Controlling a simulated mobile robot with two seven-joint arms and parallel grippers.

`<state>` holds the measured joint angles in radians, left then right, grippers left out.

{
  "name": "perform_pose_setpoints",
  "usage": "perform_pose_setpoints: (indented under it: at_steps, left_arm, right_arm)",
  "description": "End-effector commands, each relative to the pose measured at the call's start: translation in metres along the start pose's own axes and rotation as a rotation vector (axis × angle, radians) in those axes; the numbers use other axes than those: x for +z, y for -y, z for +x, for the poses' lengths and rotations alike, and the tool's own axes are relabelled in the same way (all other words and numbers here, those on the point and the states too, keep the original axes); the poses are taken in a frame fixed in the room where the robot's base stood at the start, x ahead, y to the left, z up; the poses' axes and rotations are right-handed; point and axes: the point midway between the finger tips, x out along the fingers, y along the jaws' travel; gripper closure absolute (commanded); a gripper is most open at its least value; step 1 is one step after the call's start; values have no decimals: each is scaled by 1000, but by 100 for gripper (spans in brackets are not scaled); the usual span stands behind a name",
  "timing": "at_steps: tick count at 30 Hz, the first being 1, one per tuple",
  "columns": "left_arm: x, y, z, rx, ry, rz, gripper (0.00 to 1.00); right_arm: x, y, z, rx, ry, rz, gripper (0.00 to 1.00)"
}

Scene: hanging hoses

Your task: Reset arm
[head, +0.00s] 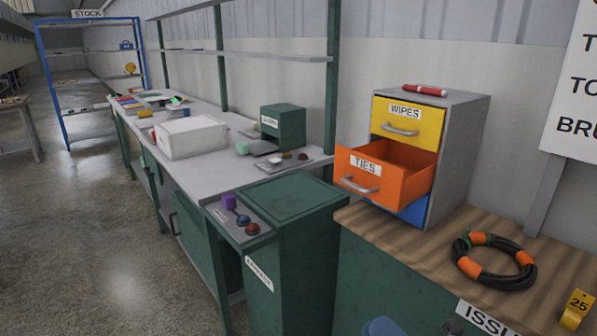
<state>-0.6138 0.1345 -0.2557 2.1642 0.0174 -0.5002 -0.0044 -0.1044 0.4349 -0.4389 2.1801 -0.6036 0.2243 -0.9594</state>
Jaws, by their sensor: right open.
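My left gripper is not in view. A coiled black hose (463,258) with orange bands and a bit of green lies on the wooden top (400,235) at the right, apart from my gripper.
A grey drawer unit (460,150) stands behind the hose. Its orange TIES drawer (400,190) is pulled out; the yellow WIPES drawer (400,112) is above. A yellow tag "25" (576,308) stands at the right. A long bench (215,170) with a white box runs left; the floor beside it is clear.

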Motion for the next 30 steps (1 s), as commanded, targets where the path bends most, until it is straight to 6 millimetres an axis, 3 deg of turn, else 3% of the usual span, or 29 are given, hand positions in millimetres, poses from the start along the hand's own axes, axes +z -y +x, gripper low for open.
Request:
perform_pose_setpoints:
  at_steps: [1, 3, 6, 10, 16, 18, 26, 30]
  left_arm:
    - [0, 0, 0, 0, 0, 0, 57]
    - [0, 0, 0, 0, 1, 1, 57]
    - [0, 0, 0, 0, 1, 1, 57]
    - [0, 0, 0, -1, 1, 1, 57]
    - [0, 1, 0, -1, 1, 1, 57]
    - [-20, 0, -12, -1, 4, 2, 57]
    - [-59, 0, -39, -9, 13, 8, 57]
    - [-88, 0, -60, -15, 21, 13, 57]
  right_arm:
    - [-3, 23, -18, -100, 115, 248, 48]
    - [-9, 55, -45, -218, 280, 584, 48]
    - [-27, 93, -88, -349, 509, 995, 48]
    - [-59, 125, -139, -459, 773, 1399, 48]
    - [-114, 148, -206, -558, 1146, 1852, 48]
    - [-105, 130, -197, -558, 1153, 1861, 48]
    - [-86, 90, -182, -569, 1159, 1841, 48]
    - [-71, 60, -171, -577, 1167, 1831, 48]
